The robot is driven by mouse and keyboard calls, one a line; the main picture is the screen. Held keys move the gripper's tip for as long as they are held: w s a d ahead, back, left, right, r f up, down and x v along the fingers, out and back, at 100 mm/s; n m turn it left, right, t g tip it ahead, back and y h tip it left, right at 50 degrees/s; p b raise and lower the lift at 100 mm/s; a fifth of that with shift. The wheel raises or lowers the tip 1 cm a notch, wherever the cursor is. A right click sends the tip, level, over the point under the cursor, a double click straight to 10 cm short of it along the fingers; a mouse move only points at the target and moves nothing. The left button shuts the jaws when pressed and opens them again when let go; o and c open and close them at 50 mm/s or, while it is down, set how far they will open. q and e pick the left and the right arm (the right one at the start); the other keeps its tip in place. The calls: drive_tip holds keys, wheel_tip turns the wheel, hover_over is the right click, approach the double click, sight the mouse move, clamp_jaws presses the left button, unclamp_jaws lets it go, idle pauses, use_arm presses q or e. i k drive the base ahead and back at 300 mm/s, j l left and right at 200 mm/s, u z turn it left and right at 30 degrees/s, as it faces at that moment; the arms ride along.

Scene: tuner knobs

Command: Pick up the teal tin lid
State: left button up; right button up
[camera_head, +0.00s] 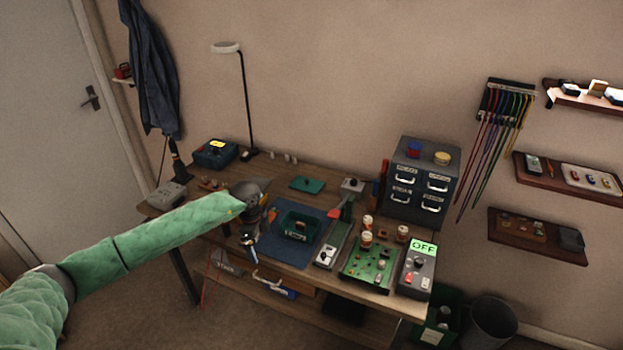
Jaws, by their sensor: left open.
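The teal tin lid (308,185) lies flat on the workbench behind the blue mat, toward the back. A dark teal open tin (299,226) with a label on its front stands on the blue mat (271,251). My left arm comes in from the left in a green padded sleeve. My left gripper (250,242) points down over the left part of the mat, open, left of the tin. It is in front and to the left of the lid, clear of it. My right gripper is out of view.
A black desk lamp (244,100) stands at the back left. A green circuit board (368,262) and a grey box reading OFF (416,272) take the bench's right front. A grey drawer cabinet (421,180) stands at the back right. Small pale items (287,157) stand behind the lid.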

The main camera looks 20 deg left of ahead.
sight(301, 183)
drive_tip(key=i, duration=1.5)
